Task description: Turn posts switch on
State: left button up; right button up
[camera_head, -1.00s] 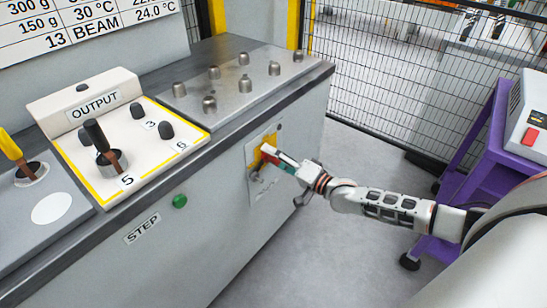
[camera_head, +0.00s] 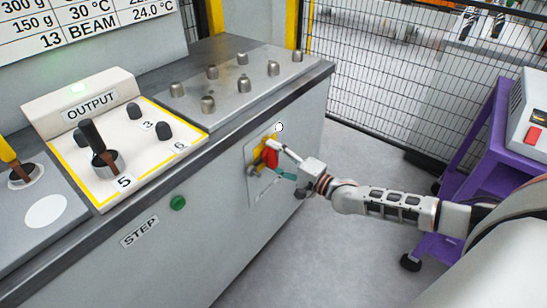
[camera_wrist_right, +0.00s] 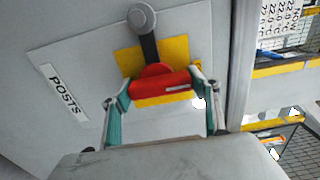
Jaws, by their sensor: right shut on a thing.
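The posts switch is a red handle (camera_head: 271,157) on a yellow plate on the cabinet's side wall. It also shows in the right wrist view (camera_wrist_right: 160,84), beside a "POSTS" label (camera_wrist_right: 63,89). My right gripper (camera_head: 272,152) is at the switch, with its fingers on both ends of the red handle. A small round lamp (camera_head: 279,127) above the plate glows white. In the wrist view a dark arm with a round grey end (camera_wrist_right: 142,18) adjoins the handle. My left gripper is out of view.
A green button (camera_head: 178,203) is on the front. A purple cart (camera_head: 484,165) stands right; a mesh fence (camera_head: 400,90) is behind.

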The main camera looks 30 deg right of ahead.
jog(key=o, duration=1.6)
jog(key=v, duration=1.2)
jog(key=shift+a, duration=0.1)
